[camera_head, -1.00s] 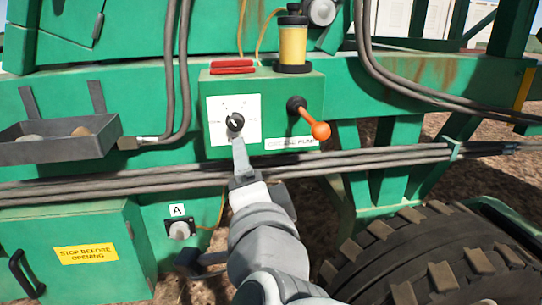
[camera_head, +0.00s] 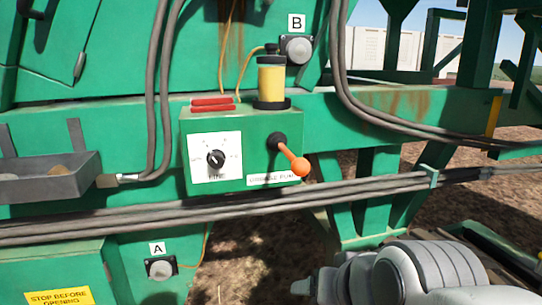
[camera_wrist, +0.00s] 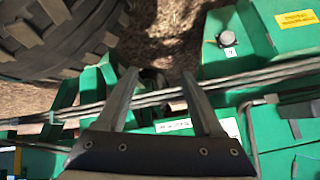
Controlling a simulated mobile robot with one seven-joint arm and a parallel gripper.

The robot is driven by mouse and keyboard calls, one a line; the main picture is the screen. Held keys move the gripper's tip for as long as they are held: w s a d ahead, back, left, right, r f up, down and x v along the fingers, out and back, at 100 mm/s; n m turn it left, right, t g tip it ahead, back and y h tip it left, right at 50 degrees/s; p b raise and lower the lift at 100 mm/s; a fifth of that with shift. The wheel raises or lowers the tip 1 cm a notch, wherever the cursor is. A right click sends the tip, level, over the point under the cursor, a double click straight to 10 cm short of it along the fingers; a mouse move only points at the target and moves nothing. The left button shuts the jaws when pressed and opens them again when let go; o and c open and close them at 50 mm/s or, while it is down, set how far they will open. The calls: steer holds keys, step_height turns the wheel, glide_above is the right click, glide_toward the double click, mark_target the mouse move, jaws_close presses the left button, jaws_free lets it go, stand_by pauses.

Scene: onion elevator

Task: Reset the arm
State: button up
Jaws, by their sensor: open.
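My arm (camera_head: 400,275) is folded low at the right of the head view, away from the green control box (camera_head: 255,140). In the wrist view my gripper (camera_wrist: 160,74) is open, its two grey fingers spread with nothing between them. The box carries a black dial knob (camera_head: 216,158) on a white plate and a lever with an orange ball (camera_head: 301,167). No gripper touches the knob or the lever. In the wrist view the machine appears upside down below and beyond the fingers.
Grey hoses (camera_head: 250,209) run across the machine below the box. A dark tray (camera_head: 45,180) juts out at the left. Connectors A (camera_head: 160,268) and B (camera_head: 297,48) are on the green frame. A large tyre (camera_wrist: 55,35) shows in the wrist view.

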steer(key=s+d+f+g+h, duration=0.2)
steer(key=s+d, duration=0.3)
steer(key=d, duration=0.1)
step_height(320, 180, up, 21)
steer(key=p, duration=2.1)
steer(key=shift+d+n+g, duration=0.3)
steer(key=shift+n, duration=0.1)
